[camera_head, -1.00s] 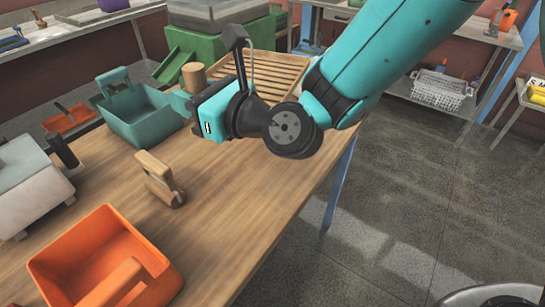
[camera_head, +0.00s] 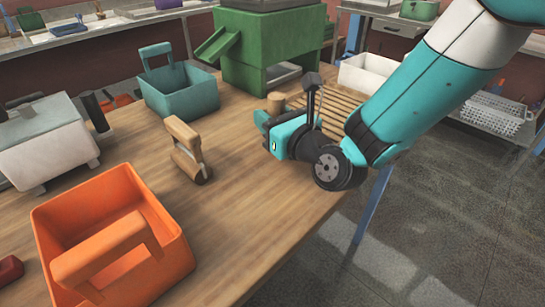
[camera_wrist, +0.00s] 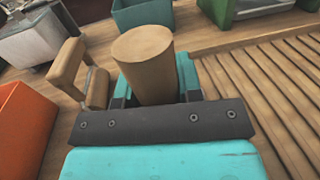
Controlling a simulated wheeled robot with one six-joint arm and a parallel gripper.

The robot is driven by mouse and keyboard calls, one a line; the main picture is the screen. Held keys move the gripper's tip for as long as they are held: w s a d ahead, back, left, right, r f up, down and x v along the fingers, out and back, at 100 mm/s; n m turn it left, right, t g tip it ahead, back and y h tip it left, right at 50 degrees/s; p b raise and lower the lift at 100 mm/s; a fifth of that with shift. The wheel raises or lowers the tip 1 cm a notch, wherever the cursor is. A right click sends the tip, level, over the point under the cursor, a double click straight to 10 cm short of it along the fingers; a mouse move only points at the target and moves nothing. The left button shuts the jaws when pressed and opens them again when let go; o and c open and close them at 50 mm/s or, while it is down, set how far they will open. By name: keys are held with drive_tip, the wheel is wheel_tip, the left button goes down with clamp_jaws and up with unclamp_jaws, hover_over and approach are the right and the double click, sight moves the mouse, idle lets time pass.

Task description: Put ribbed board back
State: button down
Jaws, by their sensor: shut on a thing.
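The ribbed board (camera_head: 338,112) is a pale wooden panel with parallel slats, at the table's right edge behind my wrist in the head view. In the wrist view the ribbed board (camera_wrist: 270,90) fills the right side, close beside my gripper. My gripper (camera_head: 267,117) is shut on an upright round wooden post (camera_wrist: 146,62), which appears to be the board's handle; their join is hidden. The post also shows in the head view (camera_head: 275,102). My wrist and arm cover part of the board. I cannot tell whether the board touches the table.
A green machine (camera_head: 265,50) with a side chute stands behind. A teal bin (camera_head: 180,95) and an orange bin (camera_head: 115,235) stand left, with a wooden-handled roller tool (camera_head: 188,150) between. A white box (camera_head: 368,75) lies beyond the board. The table's front middle (camera_head: 250,220) is clear.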

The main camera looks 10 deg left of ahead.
wheel_tip(320, 180, down, 6)
drive_tip(key=b, duration=0.4)
drive_tip(key=shift+f, duration=0.15)
drive_tip(key=shift+r, duration=0.2)
drive_tip(key=shift+f, duration=0.2)
drive_tip(key=c, duration=0.8)
unclamp_jaws()
drive_tip(key=shift+r, duration=0.1)
drive_tip(key=b+v, duration=1)
drive_tip(key=shift+s+f, duration=0.1)
drive_tip(key=shift+f, duration=0.15)
drive_tip(key=shift+s+d+r+b, duration=0.15)
drive_tip(key=shift+s+b, duration=0.3)
drive_tip(key=shift+b, duration=0.45)
drive_tip(key=shift+s+d+r+b, duration=0.15)
drive_tip(key=shift+s+d+b, duration=0.1)
drive_tip(key=shift+d+b, duration=0.3)
